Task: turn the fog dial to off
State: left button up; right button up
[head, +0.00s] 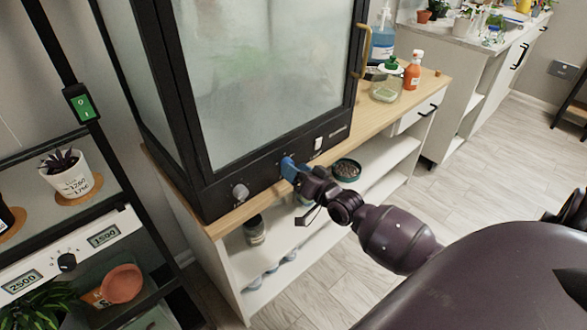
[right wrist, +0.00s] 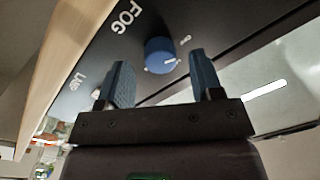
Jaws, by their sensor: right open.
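The fog dial (right wrist: 161,53) is a round blue knob with a white mark on a black panel. The label FOG stands beside it in the right wrist view, and a small label that I cannot read well sits near its rim. My right gripper (right wrist: 160,82) is open and empty, its two blue fingers pointing at the panel with the dial between and just beyond the tips. Contact is not visible. In the head view my right gripper (head: 290,170) is at the lower front of the glass cabinet (head: 270,75) and covers the dial area. My left gripper is not in view.
A grey knob (head: 240,192) and a white switch (head: 318,143) sit on the same panel. A dark round dish (head: 346,170) is beyond the gripper. An orange bottle (head: 412,72) and a jar stand on the wooden top. A black shelf rack is at the left.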

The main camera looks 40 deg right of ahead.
jog(key=s+d, duration=0.1)
jog(key=s, duration=0.8)
jog(key=shift+s+p, duration=0.2)
jog(key=shift+p, duration=0.2)
jog(key=shift+f, duration=0.1)
jog(key=shift+f, duration=0.1)
jog(key=s+a+f+n+g+h+p, duration=0.1)
jog(key=s+a+f+n+g, duration=0.2)
jog(key=s+a, duration=0.3)
jog(key=s+a+f+n+g+h+p, duration=0.1)
jog(key=s+a+f+n+g, duration=0.2)
jog(key=s, duration=1)
notch_tip(320, 180, down, 3)
jog(key=a+g, duration=0.1)
jog(key=a, duration=0.2)
jog(key=shift+p, duration=0.35)
jog(key=shift+r, duration=0.1)
